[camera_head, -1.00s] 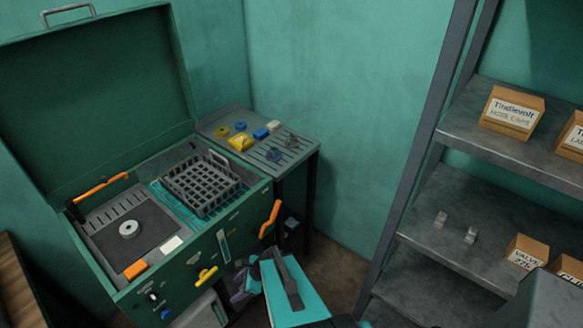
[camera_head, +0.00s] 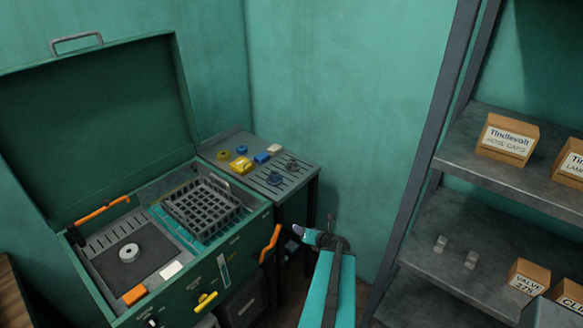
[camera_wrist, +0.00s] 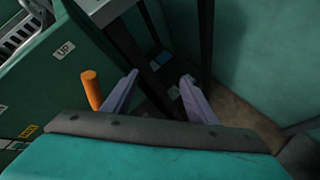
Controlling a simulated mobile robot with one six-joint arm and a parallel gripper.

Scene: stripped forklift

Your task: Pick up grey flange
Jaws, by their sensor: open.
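The grey flange (camera_head: 129,253), a small round disc with a centre hole, lies on a dark pad inside the open green cabinet, at the lower left of the head view. My gripper (camera_head: 301,231) is to the right of the cabinet, well apart from the flange. In the wrist view my gripper (camera_wrist: 158,92) has its two pale purple fingers spread, with nothing between them. The flange does not show in the wrist view.
A dark wire basket (camera_head: 203,205) stands beside the pad. A side table (camera_head: 300,172) holds several small coloured parts. Metal shelves (camera_head: 450,225) with boxes stand right.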

